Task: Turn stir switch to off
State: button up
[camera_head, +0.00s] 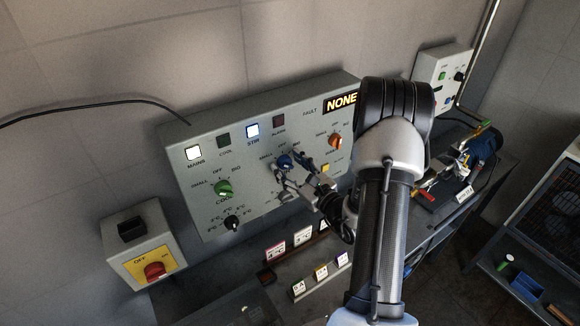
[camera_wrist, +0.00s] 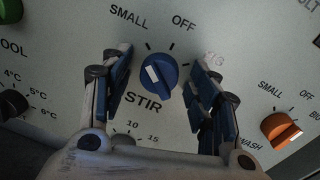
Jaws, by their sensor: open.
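The blue stir knob (camera_wrist: 159,78) sits on the grey control panel above the word STIR. Its white mark lies on its upper-left side, roughly toward SMALL and not toward OFF. BIG is partly hidden by a finger. My gripper (camera_wrist: 160,88) is open, with one blue-padded finger left of the knob and one right of it; I see gaps on both sides, and cannot tell how deep the fingertips reach. In the head view the knob (camera_head: 284,161) is just above my gripper (camera_head: 283,180). The STIR lamp (camera_head: 252,131) is lit blue-white.
The green COOL knob (camera_head: 223,188) and black temperature knob (camera_head: 232,222) are left of my gripper. The orange WASH knob (camera_wrist: 281,130) is to its right. A red switch (camera_head: 154,270) is on a separate box. Small cards (camera_head: 300,288) stand on the ledge below.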

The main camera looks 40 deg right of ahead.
jog(key=c, duration=1.1)
jog(key=shift+o, duration=0.2)
jog(key=shift+m, duration=0.3)
jog(key=m, duration=0.4)
jog(key=shift+m, duration=0.3)
jog(key=shift+f+m+t+p, duration=0.1)
jog(key=shift+m+t+p, duration=0.35)
jog(key=shift+m, duration=1.95)
jog(key=shift+h, duration=0.4)
jog(key=o, duration=1.1)
jog(key=shift+c, duration=0.2)
